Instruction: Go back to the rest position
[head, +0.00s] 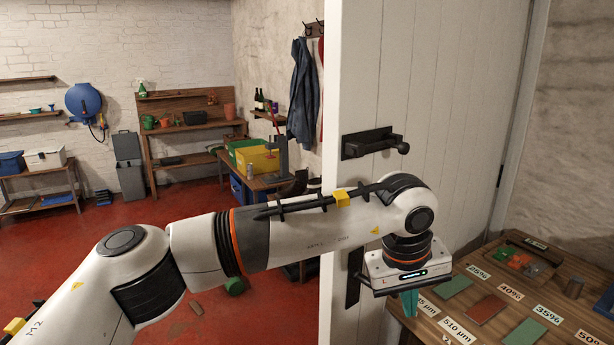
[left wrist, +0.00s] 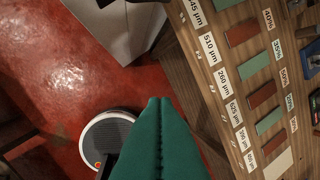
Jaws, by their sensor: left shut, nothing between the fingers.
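My left gripper (head: 408,302) hangs below the white wrist at the end of my outstretched left arm. Its teal fingers point down and are pressed together, with nothing between them, as the left wrist view (left wrist: 160,115) shows. It is in front of the white door and beside the near left edge of the wooden table. My right gripper is in neither view.
A white door (head: 450,110) with a black handle (head: 375,143) stands close behind my arm. The wooden table (head: 408,325) at right carries labels and coloured plates (head: 486,309). Red floor (head: 60,270) is mostly open at left.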

